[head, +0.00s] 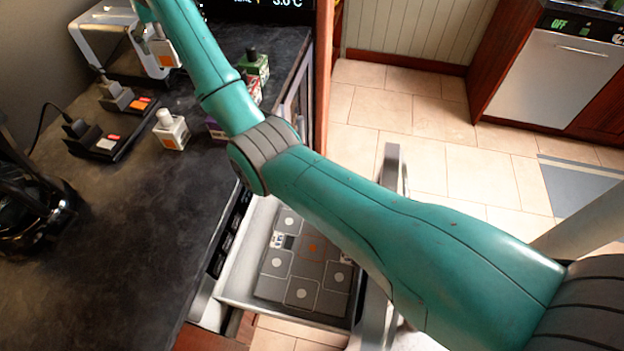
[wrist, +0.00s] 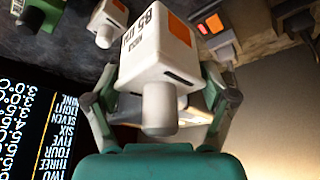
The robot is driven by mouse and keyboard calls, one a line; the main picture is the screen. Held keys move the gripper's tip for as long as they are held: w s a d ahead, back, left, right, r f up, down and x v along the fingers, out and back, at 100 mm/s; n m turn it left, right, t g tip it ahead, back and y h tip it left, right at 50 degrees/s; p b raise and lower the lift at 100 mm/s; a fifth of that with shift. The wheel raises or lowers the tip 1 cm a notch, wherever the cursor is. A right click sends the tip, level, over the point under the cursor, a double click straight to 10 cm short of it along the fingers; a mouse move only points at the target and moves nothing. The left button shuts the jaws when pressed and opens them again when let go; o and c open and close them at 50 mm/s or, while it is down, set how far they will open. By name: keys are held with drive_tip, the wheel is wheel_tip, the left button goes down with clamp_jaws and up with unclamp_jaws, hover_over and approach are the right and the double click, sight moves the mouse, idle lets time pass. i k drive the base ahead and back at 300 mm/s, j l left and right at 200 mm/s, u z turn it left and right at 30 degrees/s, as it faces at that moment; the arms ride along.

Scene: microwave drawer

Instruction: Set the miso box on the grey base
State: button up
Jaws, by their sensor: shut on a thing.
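My gripper (wrist: 156,78) is shut on a white box (wrist: 135,62) with an orange square, a rounded knob and upside-down lettering that seems to read miso. In the head view my gripper (head: 154,28) is at the top left, and the held white box (head: 163,52) is in front of a white appliance. The box appears raised above the dark counter; its underside is hidden. Two dark bases with grey blocks, a near one (head: 100,146) and a far one (head: 135,104), lie on the counter.
Another white box with an orange label (head: 172,132) stands on the dark counter (head: 120,235). A green box (head: 254,66) stands at its right. A black appliance (head: 30,205) is at the left. An open drawer (head: 262,210) holds grey dotted panels.

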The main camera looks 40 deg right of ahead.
sight(313, 248)
drive_tip(key=l, duration=0.75)
drive_tip(key=k+l, duration=0.15)
drive_tip(key=l, duration=1.35)
drive_tip(key=k+l, duration=0.15)
drive_tip(key=l, duration=0.55)
